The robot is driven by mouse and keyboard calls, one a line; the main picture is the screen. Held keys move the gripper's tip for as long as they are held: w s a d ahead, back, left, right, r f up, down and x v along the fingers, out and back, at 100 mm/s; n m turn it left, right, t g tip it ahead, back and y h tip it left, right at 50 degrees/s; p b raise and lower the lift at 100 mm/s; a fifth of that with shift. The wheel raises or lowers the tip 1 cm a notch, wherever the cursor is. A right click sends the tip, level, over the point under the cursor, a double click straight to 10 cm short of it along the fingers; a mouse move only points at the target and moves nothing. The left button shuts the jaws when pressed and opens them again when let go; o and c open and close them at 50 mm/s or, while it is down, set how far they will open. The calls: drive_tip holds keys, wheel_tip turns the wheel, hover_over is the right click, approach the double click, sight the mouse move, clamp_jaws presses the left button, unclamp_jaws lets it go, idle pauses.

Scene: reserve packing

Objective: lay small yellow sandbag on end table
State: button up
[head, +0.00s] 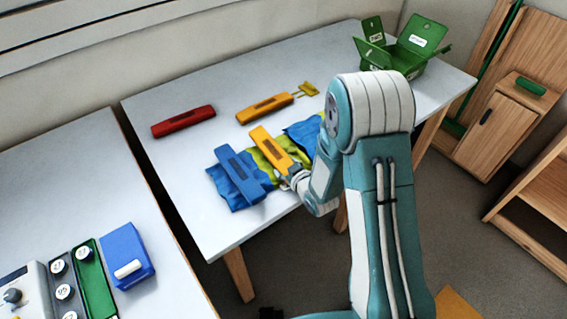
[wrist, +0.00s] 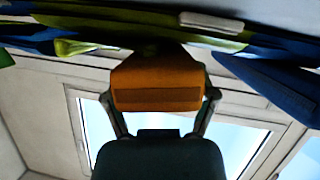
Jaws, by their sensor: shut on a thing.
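My gripper (head: 291,180) is shut on a yellow-orange sandbag (head: 268,147), a short bar with a dark strip. In the wrist view this sandbag (wrist: 157,80) sits between the two fingers (wrist: 160,108). It is over the blue and yellow-green cloth (head: 297,153); I cannot tell whether it touches the cloth. A second yellow-orange sandbag (head: 264,108) lies farther back on the white table, beside a small yellow piece (head: 306,89). The low wooden cabinet (head: 497,128) at the right may be the end table; a green bar lies on its top.
A blue bar (head: 238,172) lies on the cloth to the left. A red bar (head: 183,121) lies at the back of the white table (head: 200,205). An open green box (head: 400,58) stands at its far right. A wooden shelf (head: 540,190) stands at right; grey floor lies between.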

drive_tip(key=shift+a, duration=0.25)
drive_tip(key=o, duration=1.2)
drive_tip(key=shift+d, duration=0.1)
